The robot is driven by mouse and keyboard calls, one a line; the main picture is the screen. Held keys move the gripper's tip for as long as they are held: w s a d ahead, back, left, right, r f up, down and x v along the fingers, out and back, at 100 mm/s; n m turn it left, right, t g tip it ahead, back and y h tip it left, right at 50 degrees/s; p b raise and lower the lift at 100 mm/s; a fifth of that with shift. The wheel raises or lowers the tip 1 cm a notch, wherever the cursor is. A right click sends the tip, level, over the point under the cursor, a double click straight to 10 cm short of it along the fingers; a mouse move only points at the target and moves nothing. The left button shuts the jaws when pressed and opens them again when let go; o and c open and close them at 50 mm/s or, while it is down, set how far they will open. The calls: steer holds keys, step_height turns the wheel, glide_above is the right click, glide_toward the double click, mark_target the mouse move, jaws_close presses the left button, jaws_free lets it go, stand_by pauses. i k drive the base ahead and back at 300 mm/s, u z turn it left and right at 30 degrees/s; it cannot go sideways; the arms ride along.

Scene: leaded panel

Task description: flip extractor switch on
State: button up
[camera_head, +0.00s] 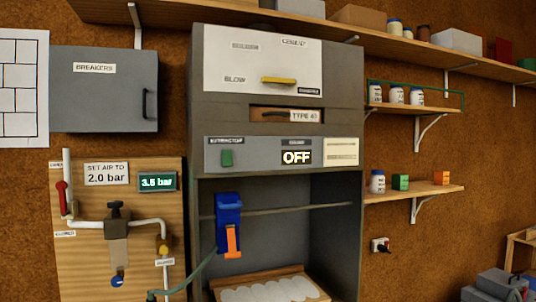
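The extractor switch is a small green rocker (227,158) under a dark label that appears to read "EXTRACTOR". It sits at the left of a grey control panel (255,158) on the front of a tall grey cabinet. The rocker's exact tilt is too small to tell. My gripper is not in view.
A blue and orange tool (229,225) hangs in the cabinet's open bay, with a green hose running down left. A grey breaker box (104,90) and a board with pipes and valves (85,275) stand left. Shelves with jars (415,107) are right. The panel front is unobstructed.

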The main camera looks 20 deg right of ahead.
mark_target(226, 154)
steer(key=u, duration=1.65)
steer(key=i, duration=0.7)
steer(key=z, duration=2.25)
